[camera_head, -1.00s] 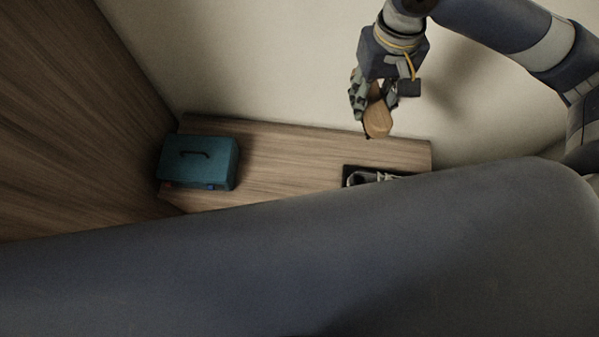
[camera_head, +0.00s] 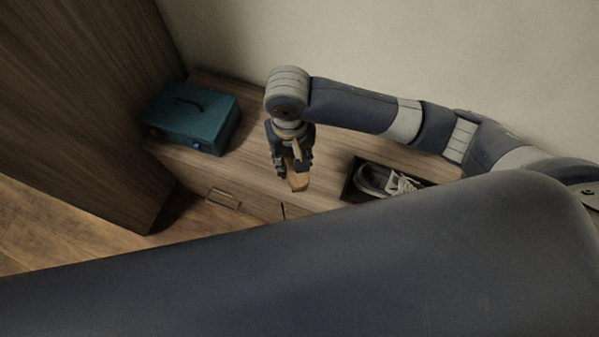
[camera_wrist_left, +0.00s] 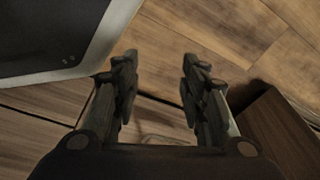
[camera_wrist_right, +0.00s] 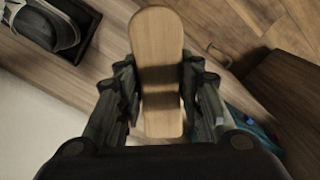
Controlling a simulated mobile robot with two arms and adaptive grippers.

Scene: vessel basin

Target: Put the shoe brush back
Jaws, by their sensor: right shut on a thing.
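The shoe brush (camera_head: 298,182) has a light wooden back. My right gripper (camera_head: 290,165) is shut on it and holds it over the front part of the cabinet top (camera_head: 245,165). In the right wrist view the brush (camera_wrist_right: 157,50) shows its long rounded wooden back between the two fingers of the right gripper (camera_wrist_right: 157,90). Its bristles are hidden there. My left gripper (camera_wrist_left: 160,88) shows only in the left wrist view; its fingers are apart with nothing between them.
A teal box (camera_head: 190,118) with a dark handle stands at the cabinet's left end. A dark tray (camera_head: 350,190) with grey shoes (camera_head: 385,182) is right of the brush. A tall wooden cabinet (camera_head: 85,100) stands at the left. A drawer handle (camera_head: 223,198) is on the front.

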